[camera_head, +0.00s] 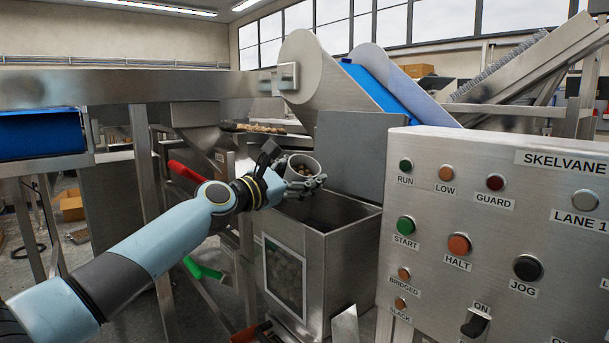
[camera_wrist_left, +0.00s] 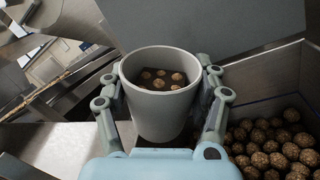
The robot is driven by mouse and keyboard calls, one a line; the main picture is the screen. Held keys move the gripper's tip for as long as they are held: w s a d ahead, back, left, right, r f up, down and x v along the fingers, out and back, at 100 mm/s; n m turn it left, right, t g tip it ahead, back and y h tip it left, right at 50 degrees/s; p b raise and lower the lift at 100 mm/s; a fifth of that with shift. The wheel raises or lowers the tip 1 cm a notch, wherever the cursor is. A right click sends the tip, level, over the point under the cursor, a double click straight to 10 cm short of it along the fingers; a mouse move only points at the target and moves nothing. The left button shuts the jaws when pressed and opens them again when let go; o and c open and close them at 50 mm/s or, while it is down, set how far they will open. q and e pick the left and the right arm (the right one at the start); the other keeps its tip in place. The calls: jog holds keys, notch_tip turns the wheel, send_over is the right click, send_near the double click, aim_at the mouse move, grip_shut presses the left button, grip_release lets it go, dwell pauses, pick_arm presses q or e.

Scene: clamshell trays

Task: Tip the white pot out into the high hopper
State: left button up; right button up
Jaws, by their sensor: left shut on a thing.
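The white pot (camera_head: 318,167), pale grey in the wrist view (camera_wrist_left: 160,118), is held by my left gripper (camera_head: 298,172), whose fingers close on both sides of it. It is close to upright, with several round brown pieces (camera_wrist_left: 160,78) low inside. A tall open-topped steel hopper (camera_head: 340,250) stands below and just right of the pot in the head view. In the left wrist view many brown balls (camera_wrist_left: 270,148) lie in an open steel bin right of the pot. My right gripper is out of view.
A control panel (camera_head: 500,225) with buttons stands close at the right. A grey plate (camera_head: 355,150) rises behind the hopper opening. A steel beam (camera_head: 130,88) runs above my left arm. A red handle (camera_head: 187,172) is beside the arm.

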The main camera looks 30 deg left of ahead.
pick_arm(q)
jog(key=shift+a+f+m+b, duration=0.3)
jog(key=shift+m+b, duration=0.6)
jog(key=shift+b, duration=0.4)
jog(key=shift+a+f+m+b, duration=0.2)
jog(key=shift+f+m+b, duration=0.2)
jog(key=shift+m+b, duration=0.7)
jog(key=shift+w+r+m+h+b, duration=0.1)
jog(key=shift+r+m+h+b, duration=0.15)
jog(key=shift+m+b, duration=0.8)
jog(key=shift+w+r+m+h+b, duration=0.15)
jog(key=shift+m+h+b, duration=0.2)
jog(key=shift+b, duration=1.35)
jog(key=shift+r+m+t+b, duration=0.25)
jog(key=shift+m+t+b, duration=0.05)
jog(key=shift+m+b, duration=0.55)
jog(key=shift+s+d+r+m+h+b, duration=0.15)
jog(key=shift+m+h+b, duration=0.1)
jog(key=shift+m+b, duration=0.3)
jog(key=shift+w+d+r+m+h+b, duration=0.1)
jog(key=shift+r+m+h+b, duration=0.1)
jog(key=shift+m+b, duration=0.35)
jog(key=shift+s+d+r+m+h+b, duration=0.1)
jog(key=shift+m+h+b, duration=0.15)
jog(key=shift+m+b, duration=0.3)
